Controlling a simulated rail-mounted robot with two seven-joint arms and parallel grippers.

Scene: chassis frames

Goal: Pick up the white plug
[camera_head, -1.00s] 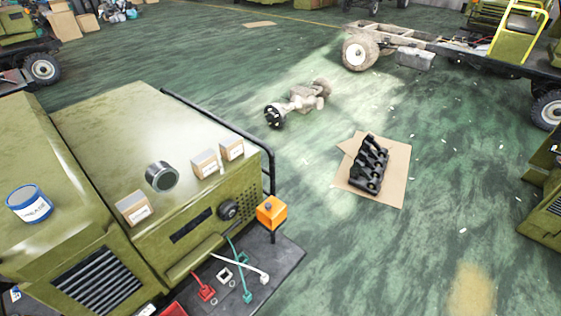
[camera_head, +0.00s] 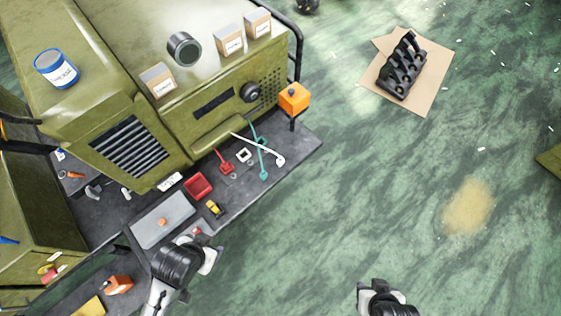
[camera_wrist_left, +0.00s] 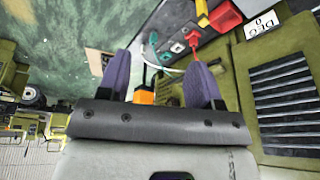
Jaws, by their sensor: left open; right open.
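The white plug (camera_head: 280,161) is at the end of a white cable that comes out of the olive-green machine and reaches over the dark shelf at its front. A teal plug (camera_head: 264,175) and a red plug (camera_head: 228,169) on their own cables are to its left. My left gripper (camera_head: 207,256) is below and left of the plugs, apart from them. In the left wrist view its two fingers (camera_wrist_left: 160,84) are spread, with nothing held between them. My right gripper (camera_head: 371,288) is open and empty at the bottom edge, over the floor; its arm is mostly out of frame.
An orange box (camera_head: 294,98) on a post stands right of the cables. Green floor right of the shelf is open, up to cardboard (camera_head: 429,94) under a black part.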

